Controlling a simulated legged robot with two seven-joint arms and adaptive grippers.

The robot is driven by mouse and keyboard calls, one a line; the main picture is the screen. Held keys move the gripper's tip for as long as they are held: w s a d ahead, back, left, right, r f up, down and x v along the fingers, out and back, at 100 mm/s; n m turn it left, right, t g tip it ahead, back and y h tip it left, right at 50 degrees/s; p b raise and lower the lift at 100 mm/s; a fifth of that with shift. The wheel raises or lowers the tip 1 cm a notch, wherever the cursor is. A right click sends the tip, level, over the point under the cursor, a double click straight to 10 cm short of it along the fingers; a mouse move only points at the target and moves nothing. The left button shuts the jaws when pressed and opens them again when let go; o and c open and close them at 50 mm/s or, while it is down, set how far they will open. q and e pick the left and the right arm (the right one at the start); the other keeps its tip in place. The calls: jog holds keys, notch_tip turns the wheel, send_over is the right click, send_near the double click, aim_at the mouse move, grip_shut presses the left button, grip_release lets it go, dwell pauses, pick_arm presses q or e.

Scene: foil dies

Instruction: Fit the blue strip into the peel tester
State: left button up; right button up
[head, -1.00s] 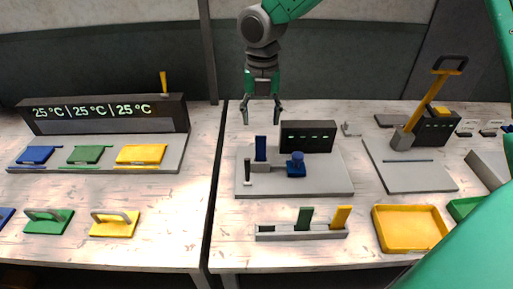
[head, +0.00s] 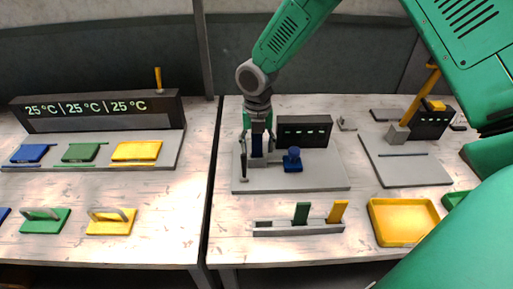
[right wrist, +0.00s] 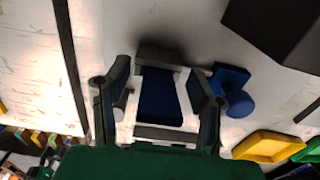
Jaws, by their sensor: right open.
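The blue strip (head: 257,143) stands upright in a grey holder on the peel tester (head: 310,178), a light grey plate with a dark display box (head: 304,131). My right gripper (head: 258,155) is lowered over the strip, its fingers apart on either side. In the right wrist view the strip (right wrist: 159,97) lies between the open fingers, with gaps on both sides. A blue block with a round knob (head: 292,160) sits on the plate right of the strip and shows in the right wrist view (right wrist: 232,92). My left gripper is not in view.
A grey rack (head: 280,227) in front holds a green strip (head: 302,212) and a yellow strip (head: 338,210); its left slot is empty. A yellow tray (head: 403,244) is at the right. A grey press with a yellow lever (head: 420,98) stands behind it.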

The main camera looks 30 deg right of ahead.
aim_at(257, 141)
jog(key=shift+s+r, duration=0.1)
jog(key=c, duration=0.6)
jog(key=shift+a, duration=0.15)
jog(key=c, duration=0.5)
notch_tip(257, 141, up, 9)
jog(key=shift+f, duration=0.1)
jog(key=shift+r, duration=0.3)
jog(key=shift+f+b, duration=0.1)
jog(key=shift+b, duration=0.4)
jog(key=shift+t+h, duration=0.4)
jog(key=shift+t, duration=0.3)
jog(key=f+b, duration=0.4)
jog(key=shift+s+a+f, duration=0.15)
jog(key=shift+s+f, duration=0.05)
jog(key=shift+f, duration=0.1)
